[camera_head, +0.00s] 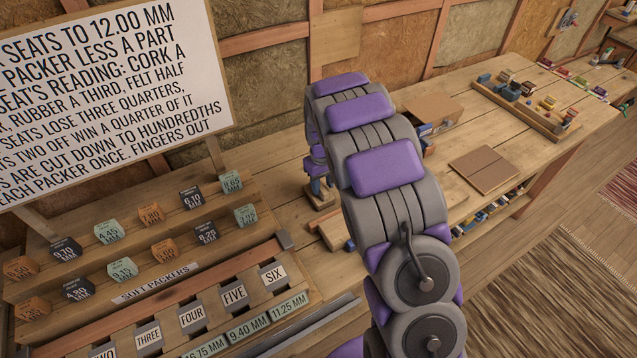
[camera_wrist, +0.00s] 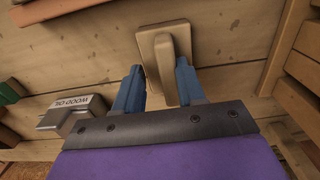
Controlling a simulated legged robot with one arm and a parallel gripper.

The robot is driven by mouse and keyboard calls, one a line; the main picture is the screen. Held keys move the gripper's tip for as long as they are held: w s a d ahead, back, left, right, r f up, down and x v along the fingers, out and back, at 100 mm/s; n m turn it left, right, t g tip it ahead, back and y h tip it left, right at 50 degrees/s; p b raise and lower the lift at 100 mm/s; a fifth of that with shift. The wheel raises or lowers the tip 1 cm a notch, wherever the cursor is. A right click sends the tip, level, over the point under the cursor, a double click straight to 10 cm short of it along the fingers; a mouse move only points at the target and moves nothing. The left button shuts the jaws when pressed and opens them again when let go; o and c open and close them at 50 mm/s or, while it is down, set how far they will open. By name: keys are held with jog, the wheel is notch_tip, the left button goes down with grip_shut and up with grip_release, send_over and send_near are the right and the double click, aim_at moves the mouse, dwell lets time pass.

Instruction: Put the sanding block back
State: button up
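A tan block with a raised grip (camera_wrist: 165,50), which looks like the sanding block, lies on the plank bench top in the wrist view. My gripper (camera_wrist: 158,85) has its two blue fingers apart, one on either side of the block's near part. A gap shows between the left finger and the block; the right finger is close against it, and I cannot tell if it touches. In the head view my gripper (camera_head: 318,186) points down over the bench, left of my arm, with a small tan piece (camera_head: 319,198) beneath it.
The head view shows a rack of labelled soft packers (camera_head: 155,270), a sign (camera_head: 110,90), a cardboard box (camera_head: 430,108), a brown board (camera_head: 484,170) and a tray of small blocks (camera_head: 520,105).

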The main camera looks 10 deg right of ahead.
jog(key=shift+o, duration=0.2)
jog(key=shift+d, duration=0.35)
jog(key=shift+a, duration=0.6)
jog(key=shift+a+r, duration=0.25)
jog(key=shift+r, duration=0.25)
notch_tip(320, 180, up, 10)
jog(key=p, duration=0.3)
jog(key=s+d+r+m, duration=0.1)
jog(key=s+d+r, duration=0.1)
jog(key=s+r, duration=0.6)
jog(key=s+a+r+m+g, duration=0.1)
jog(key=s+r+m, duration=0.1)
jog(key=s, duration=3.2)
jog(key=shift+r+m+g, duration=0.25)
jog(key=shift+m+g, duration=0.05)
jog(key=shift+g, duration=0.1)
jog(key=shift+a, duration=0.1)
